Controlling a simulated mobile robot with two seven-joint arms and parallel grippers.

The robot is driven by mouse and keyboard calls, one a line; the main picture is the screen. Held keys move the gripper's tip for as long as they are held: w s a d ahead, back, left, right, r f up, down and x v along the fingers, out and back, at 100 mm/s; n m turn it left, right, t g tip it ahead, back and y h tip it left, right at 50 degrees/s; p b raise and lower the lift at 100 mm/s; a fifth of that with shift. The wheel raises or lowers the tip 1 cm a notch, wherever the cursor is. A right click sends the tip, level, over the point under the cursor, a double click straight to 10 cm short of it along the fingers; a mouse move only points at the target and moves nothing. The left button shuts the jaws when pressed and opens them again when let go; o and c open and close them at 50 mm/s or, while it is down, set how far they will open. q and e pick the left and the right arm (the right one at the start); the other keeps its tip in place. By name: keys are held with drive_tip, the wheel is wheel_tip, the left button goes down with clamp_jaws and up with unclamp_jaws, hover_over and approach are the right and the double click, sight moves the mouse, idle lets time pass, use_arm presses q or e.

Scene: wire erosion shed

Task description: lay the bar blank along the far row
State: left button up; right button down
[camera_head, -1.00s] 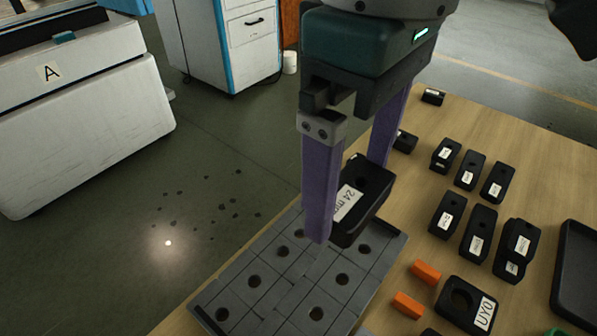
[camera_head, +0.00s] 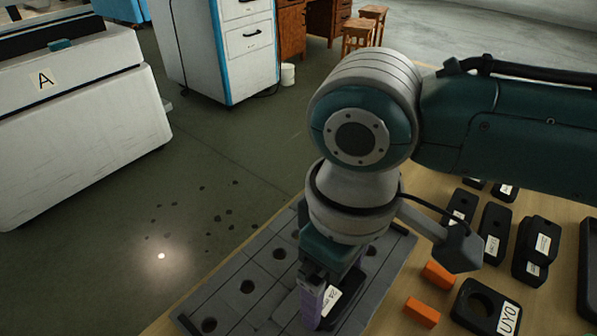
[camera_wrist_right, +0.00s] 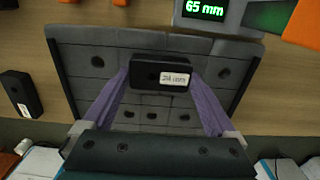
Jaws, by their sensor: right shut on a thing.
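The bar blank (camera_head: 341,304) is a black block with a white label, partly hidden under my right arm in the head view. It also shows in the right wrist view (camera_wrist_right: 147,73), lying crosswise between the two purple fingers. My right gripper (camera_wrist_right: 161,76) is shut on it, one finger at each end. In the head view the right gripper (camera_head: 322,303) is low over the grey plate (camera_head: 262,257), which has scored squares and round holes. I cannot tell whether the blank touches the plate. My left gripper is not in view.
Several black labelled blocks (camera_head: 493,232) stand on the wooden table right of the plate. Two orange blocks (camera_head: 439,275) and a black holed block (camera_head: 487,306) lie near its right edge. A 65 mm display (camera_wrist_right: 205,9) is by the plate. A dark tray (camera_head: 590,275) is far right.

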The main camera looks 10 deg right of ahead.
drive_tip(key=shift+f, duration=0.15)
drive_tip(key=shift+f, duration=0.15)
unclamp_jaws()
wheel_tip(320, 180, up, 12)
drive_tip(key=p, duration=0.3)
drive_tip(key=shift+r+p, duration=0.2)
drive_tip(key=shift+p, duration=0.15)
